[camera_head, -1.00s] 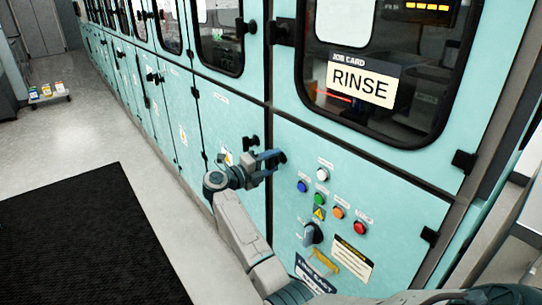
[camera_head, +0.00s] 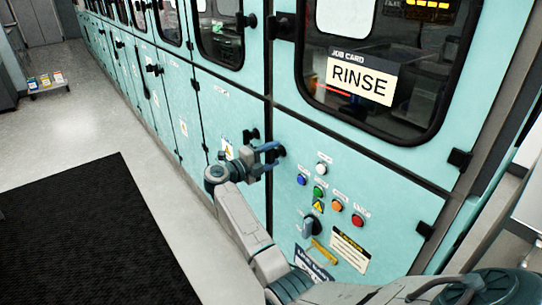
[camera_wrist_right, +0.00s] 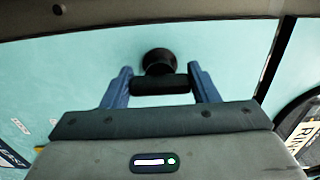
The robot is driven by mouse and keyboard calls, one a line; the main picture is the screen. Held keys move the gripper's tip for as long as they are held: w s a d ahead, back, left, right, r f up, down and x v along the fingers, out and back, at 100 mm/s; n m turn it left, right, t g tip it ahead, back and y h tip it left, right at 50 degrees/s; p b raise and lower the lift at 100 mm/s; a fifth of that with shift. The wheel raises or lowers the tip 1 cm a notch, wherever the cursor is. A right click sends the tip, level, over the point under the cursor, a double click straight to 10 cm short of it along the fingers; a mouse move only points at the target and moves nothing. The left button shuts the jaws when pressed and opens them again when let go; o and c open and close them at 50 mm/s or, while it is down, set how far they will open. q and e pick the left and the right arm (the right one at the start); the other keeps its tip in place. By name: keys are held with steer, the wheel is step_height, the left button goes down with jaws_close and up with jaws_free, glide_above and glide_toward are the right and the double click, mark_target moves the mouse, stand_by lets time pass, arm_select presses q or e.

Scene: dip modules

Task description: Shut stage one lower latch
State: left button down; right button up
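A black latch (camera_head: 279,151) sits at the upper left corner of the lower teal panel (camera_head: 385,190), under the window with the RINSE card. My right gripper (camera_head: 271,158) is at this latch. In the right wrist view, the latch shows a round black base with a bar handle (camera_wrist_right: 160,85) lying across the picture. The blue fingers of my right gripper (camera_wrist_right: 161,88) stand apart, one at each end of the bar. I cannot tell whether they touch it. My left gripper is not in view.
Another black latch (camera_head: 250,136) is on the neighbouring panel, just left. Buttons, a rotary switch (camera_head: 311,224) and a yellow handle (camera_head: 323,250) sit on the lower panel. A black mat (camera_head: 90,235) covers the floor at left. A low cart (camera_head: 48,88) stands far left.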

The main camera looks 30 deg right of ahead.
steer(key=o, duration=0.3)
steer(key=shift+o, duration=0.2)
steer(key=shift+a, duration=0.15)
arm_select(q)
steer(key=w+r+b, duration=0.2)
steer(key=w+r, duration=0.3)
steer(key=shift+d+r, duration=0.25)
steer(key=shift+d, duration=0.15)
arm_select(e)
steer(key=a, duration=1)
steer(key=shift+s+a, duration=0.3)
steer(key=shift+s, duration=0.1)
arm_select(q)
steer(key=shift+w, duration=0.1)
arm_select(e)
steer(key=shift+f, duration=0.1)
